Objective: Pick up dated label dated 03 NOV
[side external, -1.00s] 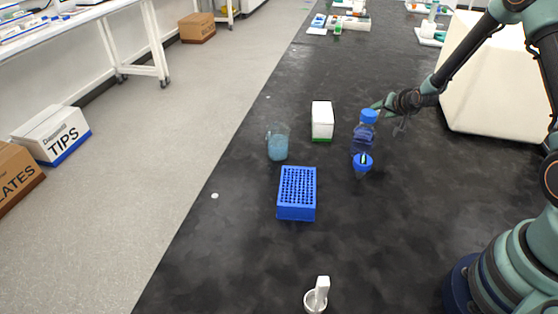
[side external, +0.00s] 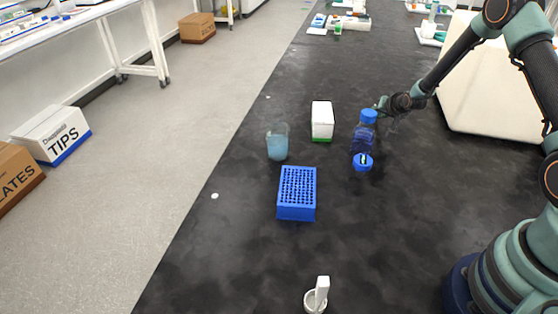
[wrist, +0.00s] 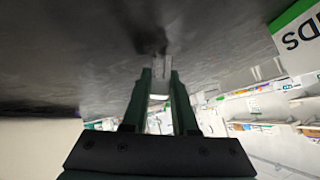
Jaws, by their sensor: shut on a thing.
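My gripper (side external: 381,103) is low over the black bench, just behind the blue-capped bottle (side external: 363,138) in the side view, which partly hides its fingertips. In the wrist view the two dark green fingers (wrist: 160,78) are close together, with a small pale piece (wrist: 158,97) between them. It fits the dated label, but no date can be read on it. The label cannot be made out in the side view.
The near bench is mostly clear.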

